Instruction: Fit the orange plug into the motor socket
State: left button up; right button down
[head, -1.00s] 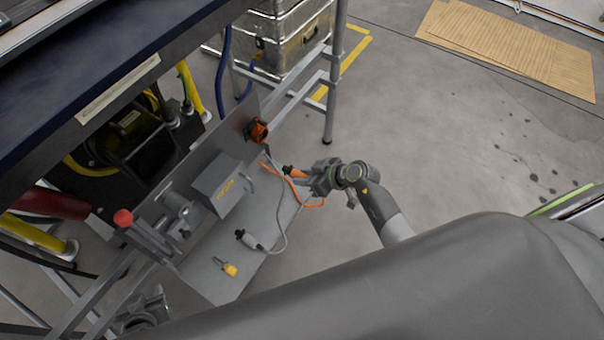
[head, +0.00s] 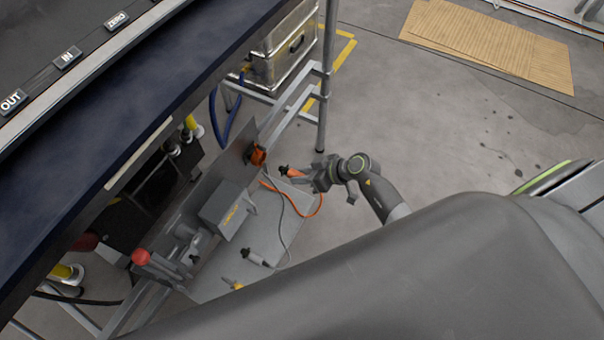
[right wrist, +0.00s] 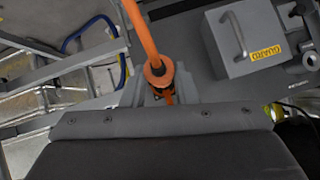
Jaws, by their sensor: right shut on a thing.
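The orange plug (head: 290,172) with a black tip is in my right gripper (head: 302,176), above the grey shelf. Its tip points left, toward the orange socket (head: 258,157) on the upright grey panel, with a clear gap between them. An orange cable (head: 318,205) loops from the plug. In the right wrist view, the plug's round orange body (right wrist: 158,72) sits between the grey fingers, and the cable rises from it. The socket cannot be made out there. My left gripper is not in view.
A grey plug (head: 254,258) on a grey cable lies on the shelf (head: 272,225). A table leg (head: 325,90) stands behind. The dark tabletop overhangs at left.

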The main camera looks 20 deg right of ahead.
aim_at(283, 167)
jog(key=shift+r+p, duration=0.15)
jog(key=shift+p, duration=0.55)
jog(key=w+a, duration=0.2)
jog(key=shift+w+p, duration=0.3)
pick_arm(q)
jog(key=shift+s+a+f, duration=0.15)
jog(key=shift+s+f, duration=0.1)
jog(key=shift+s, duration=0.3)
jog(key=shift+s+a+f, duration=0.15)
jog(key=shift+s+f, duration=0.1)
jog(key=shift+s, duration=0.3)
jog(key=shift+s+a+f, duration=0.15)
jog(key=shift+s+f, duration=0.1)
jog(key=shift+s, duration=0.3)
pick_arm(e)
jog(key=shift+w+a, duration=0.75)
jog(key=shift+w, duration=0.25)
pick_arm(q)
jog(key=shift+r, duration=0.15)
pick_arm(e)
jog(key=shift+p, duration=0.65)
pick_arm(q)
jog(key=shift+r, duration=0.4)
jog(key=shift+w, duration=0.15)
